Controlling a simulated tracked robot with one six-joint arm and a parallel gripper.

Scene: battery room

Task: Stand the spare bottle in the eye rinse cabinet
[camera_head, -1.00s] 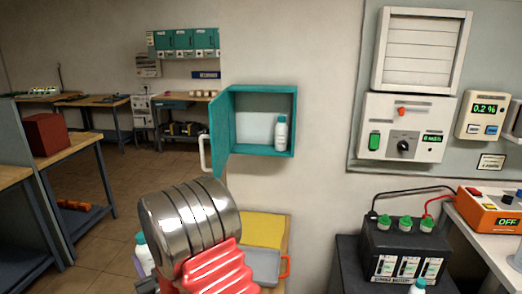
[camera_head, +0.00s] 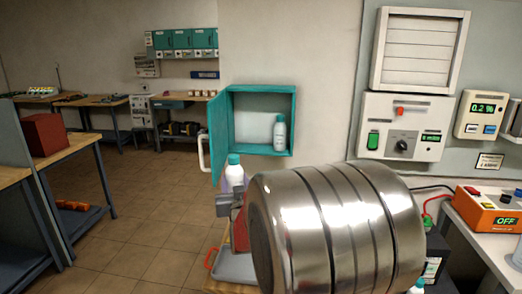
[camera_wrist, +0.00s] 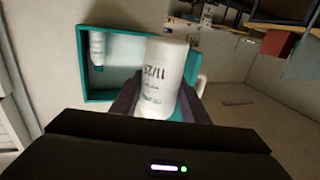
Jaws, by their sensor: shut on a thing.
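The spare bottle (camera_head: 234,174), white with a teal cap, is upright in my gripper (camera_head: 236,200), in front of and below the cabinet. In the wrist view my gripper (camera_wrist: 160,108) is shut around the bottle (camera_wrist: 165,75), whose printed label shows. The teal eye rinse cabinet (camera_head: 262,91) is on the wall with its door (camera_head: 219,125) open to the left. A similar bottle (camera_head: 280,132) stands inside at the right; the cabinet's left part is empty. The cabinet (camera_wrist: 85,70) and inner bottle (camera_wrist: 97,48) also show behind the held bottle in the wrist view.
A grey tray (camera_head: 236,267) lies below the held bottle. My arm hides much of the battery (camera_head: 434,265). An orange charger (camera_head: 487,208) stands on the right bench. The door handle (camera_head: 204,151) projects on the cabinet's left. Open floor lies at left.

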